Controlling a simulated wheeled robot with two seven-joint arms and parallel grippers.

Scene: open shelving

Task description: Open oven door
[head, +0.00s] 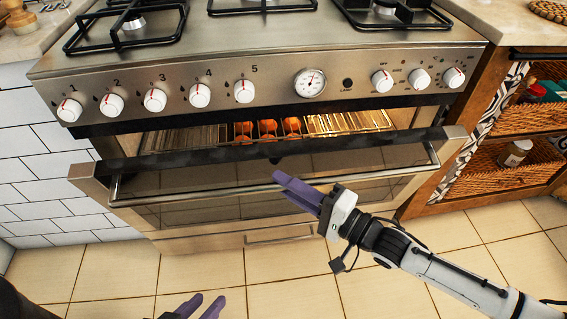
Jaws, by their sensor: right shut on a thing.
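The oven (260,86) has a steel front with white knobs and a gauge. Its door (190,209) is partly open, its top edge tilted out toward me, so the lit inside shows above it. A thin bar handle (150,193) runs across the upper door front. My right gripper (291,187), with purple fingers, is shut on the handle right of its middle; the fingers hide that part of the bar. My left gripper (202,305) is low at the bottom edge, away from the door, its purple fingers spread and empty.
Inside the oven is a rack (347,122) with a tin of orange-brown baked items (267,128). Wooden shelving (490,150) with woven baskets and jars stands at the right. White tiled wall is at the left. The tiled floor (245,275) before the oven is clear.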

